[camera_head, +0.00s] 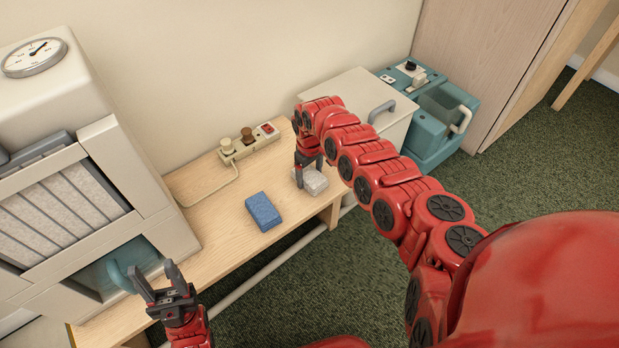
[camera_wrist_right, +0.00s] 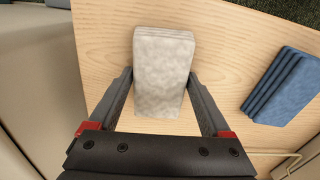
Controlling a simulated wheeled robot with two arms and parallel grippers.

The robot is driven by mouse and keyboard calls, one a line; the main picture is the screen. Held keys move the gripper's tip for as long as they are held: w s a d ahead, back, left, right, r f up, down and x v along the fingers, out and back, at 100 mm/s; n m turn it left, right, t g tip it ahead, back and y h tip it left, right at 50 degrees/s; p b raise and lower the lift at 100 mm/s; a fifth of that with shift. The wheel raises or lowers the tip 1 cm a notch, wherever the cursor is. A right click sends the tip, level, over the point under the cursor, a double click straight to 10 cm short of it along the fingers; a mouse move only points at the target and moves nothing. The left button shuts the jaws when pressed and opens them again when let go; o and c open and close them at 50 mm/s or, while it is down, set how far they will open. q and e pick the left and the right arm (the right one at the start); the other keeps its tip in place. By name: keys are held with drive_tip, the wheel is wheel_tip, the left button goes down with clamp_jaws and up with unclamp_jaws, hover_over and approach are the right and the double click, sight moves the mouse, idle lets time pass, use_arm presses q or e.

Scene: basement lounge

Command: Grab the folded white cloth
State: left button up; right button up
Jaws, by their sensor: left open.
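The folded white cloth (camera_head: 313,183) lies on the wooden bench near its front edge, to the right of a blue folded cloth. In the right wrist view the white cloth (camera_wrist_right: 163,75) fills the space between the two fingers. My right gripper (camera_head: 308,174) points down at it from above and partly covers it. Its fingertips (camera_wrist_right: 160,78) are at the cloth's two sides; I cannot tell whether they press on it. My left gripper (camera_head: 158,280) is open and empty at the lower left, away from the cloth.
The blue folded cloth (camera_head: 263,211) lies beside it. A power strip (camera_head: 250,143) with plugs and a cord sits along the wall. A large white machine (camera_head: 140,190) stands at the left. A white box (camera_head: 365,97) and a teal container (camera_head: 436,125) are at the back right.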

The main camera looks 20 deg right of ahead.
drive_tip(key=c, duration=0.7)
drive_tip(key=shift+c, duration=0.2)
